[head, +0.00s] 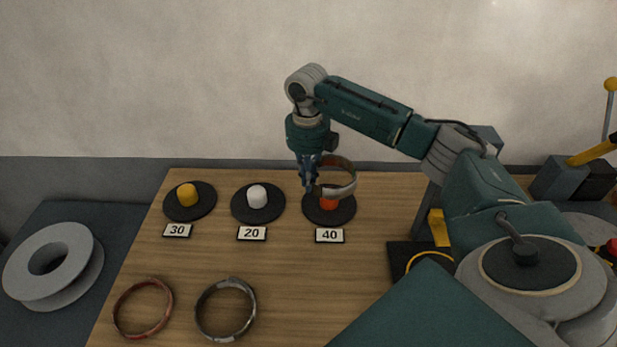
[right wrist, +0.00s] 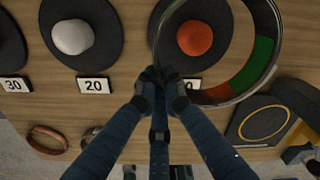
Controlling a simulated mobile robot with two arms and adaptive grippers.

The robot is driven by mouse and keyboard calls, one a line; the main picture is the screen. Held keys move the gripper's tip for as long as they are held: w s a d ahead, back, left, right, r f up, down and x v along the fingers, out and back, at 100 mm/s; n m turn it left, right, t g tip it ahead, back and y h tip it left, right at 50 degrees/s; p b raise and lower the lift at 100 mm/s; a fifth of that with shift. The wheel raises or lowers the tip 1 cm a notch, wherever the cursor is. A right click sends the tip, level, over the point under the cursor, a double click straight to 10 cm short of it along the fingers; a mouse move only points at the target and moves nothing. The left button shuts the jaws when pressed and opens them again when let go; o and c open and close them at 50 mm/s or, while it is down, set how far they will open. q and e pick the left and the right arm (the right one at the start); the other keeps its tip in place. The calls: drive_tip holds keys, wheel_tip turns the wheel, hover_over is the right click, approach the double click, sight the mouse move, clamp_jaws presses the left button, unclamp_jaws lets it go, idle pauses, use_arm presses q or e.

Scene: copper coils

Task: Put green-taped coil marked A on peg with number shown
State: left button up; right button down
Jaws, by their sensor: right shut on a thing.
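My right gripper (head: 311,188) is shut on the rim of a metal coil (head: 350,188). In the right wrist view the gripper (right wrist: 162,78) pinches the coil's near side, and green tape (right wrist: 258,62) shows on its right part. No letter A is readable. The coil is tilted and held above the orange peg (head: 329,202), overlapping its top in the head view. The orange peg (right wrist: 194,37) shows inside the ring in the wrist view. Its plate (head: 345,215) has the label 40 (head: 329,236) in front. My left gripper is not in view.
The yellow peg (head: 187,195) has label 30 (head: 177,230); the white peg (head: 257,197) has label 20 (head: 251,233). A red-taped coil (head: 118,322) and a grey-taped coil (head: 199,318) lie at the front. A grey spool (head: 22,268) stands left; the table's middle is clear.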

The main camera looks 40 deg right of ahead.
drive_tip(key=shift+f+b, duration=2.15)
drive_tip(key=shift+f, duration=1.6)
drive_tip(key=c, duration=1.8)
unclamp_jaws()
wheel_tip(320, 180, up, 12)
